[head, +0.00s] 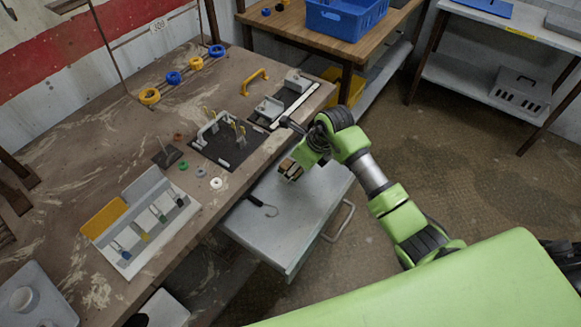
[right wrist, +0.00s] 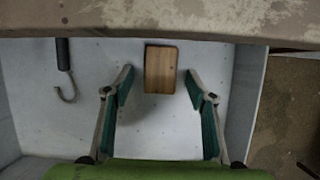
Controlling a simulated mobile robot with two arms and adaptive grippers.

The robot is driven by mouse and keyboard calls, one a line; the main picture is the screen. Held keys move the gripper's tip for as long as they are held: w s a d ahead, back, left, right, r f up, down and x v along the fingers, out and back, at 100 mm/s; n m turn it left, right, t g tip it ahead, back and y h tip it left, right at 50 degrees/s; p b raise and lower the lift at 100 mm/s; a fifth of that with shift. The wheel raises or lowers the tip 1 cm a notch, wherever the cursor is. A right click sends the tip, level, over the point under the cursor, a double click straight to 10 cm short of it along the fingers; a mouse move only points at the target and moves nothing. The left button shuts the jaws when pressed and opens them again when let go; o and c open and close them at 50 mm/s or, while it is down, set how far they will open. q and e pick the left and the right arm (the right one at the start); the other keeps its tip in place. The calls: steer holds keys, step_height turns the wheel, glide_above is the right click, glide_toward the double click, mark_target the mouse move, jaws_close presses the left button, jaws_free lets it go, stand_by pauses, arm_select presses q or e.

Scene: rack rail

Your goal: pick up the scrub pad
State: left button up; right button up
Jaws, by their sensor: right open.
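A tan, wood-coloured rectangular block, which looks like the scrub pad (right wrist: 161,69), lies on the floor of an open drawer (head: 320,190), near the side by the bench. My right gripper (right wrist: 160,82) is open, with its green-lined fingers spread to either side of the block and their tips about level with its middle; they appear apart from it. In the head view the right gripper (head: 291,168) is over the drawer and largely hides the block. My left gripper is not in view.
A black-handled hook (head: 264,207) lies in the drawer left of the block; it also shows in the right wrist view (right wrist: 65,75). The bench edge (right wrist: 200,20) overhangs the drawer's back. Racks and tools crowd the bench top (head: 75,180).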

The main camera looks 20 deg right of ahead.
steer(key=c, duration=1.2)
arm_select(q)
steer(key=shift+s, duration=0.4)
